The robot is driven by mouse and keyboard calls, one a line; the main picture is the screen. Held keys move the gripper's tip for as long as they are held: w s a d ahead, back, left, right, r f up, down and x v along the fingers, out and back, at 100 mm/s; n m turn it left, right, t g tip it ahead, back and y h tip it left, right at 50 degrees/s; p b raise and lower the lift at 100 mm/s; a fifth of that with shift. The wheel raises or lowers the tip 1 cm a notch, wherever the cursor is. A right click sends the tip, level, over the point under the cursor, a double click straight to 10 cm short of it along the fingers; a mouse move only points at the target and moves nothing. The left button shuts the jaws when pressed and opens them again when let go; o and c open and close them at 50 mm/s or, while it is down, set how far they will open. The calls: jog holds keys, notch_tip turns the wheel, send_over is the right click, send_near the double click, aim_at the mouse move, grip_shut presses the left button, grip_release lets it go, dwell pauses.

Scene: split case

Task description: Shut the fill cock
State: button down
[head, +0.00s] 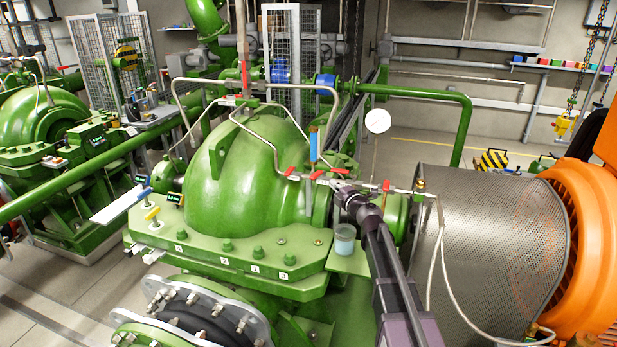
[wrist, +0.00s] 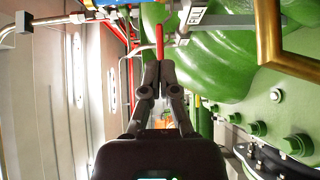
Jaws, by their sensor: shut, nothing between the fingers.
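My gripper (wrist: 158,66) is shut and empty, its two fingertips together. In the head view my gripper (head: 337,187) is at the thin pipe on the right side of the green pump casing. In the wrist view a red lever (wrist: 159,40) points straight at the fingertips, just beyond them. I cannot tell whether they touch it. A white tag reading FILL (wrist: 196,15) is on the pipework close by, to the right of the lever. In the head view several red levers sit along this pipe, one (head: 317,174) just left of my gripper. The cock body is too small to read.
The green pump casing (head: 250,175) fills the space left of my arm. A blue handle (head: 313,147) stands upright near the pipe. A cup (head: 344,238) stands on a green ledge beside my arm. A perforated guard (head: 490,245) and orange motor (head: 590,240) are to the right.

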jog(key=w+a+m+t+h, duration=0.1)
jog(key=h, duration=0.1)
jog(key=w+a+m+h, duration=0.2)
jog(key=w+a+m+t+h, duration=0.1)
jog(key=w+h, duration=0.1)
jog(key=shift+a+t, duration=0.2)
jog(key=shift+t, duration=0.1)
jog(key=a+m+h, duration=0.2)
jog(key=h, duration=0.1)
jog(key=shift+w+h, duration=0.3)
jog(key=a+m+h, duration=0.1)
jog(key=m+h, duration=0.1)
jog(key=m+g+h, duration=0.4)
jog(key=m+h, duration=0.3)
jog(key=h, duration=0.3)
send_near(315, 178)
jog(key=w+a, duration=0.2)
jog(key=a, duration=0.1)
jog(key=shift+w+a, duration=0.1)
jog(key=shift+w, duration=0.15)
jog(key=x, duration=0.9)
jog(key=shift+w+d, duration=0.3)
jog(key=shift+d, duration=0.05)
jog(key=shift+f, duration=0.15)
jog(key=v, duration=1.2)
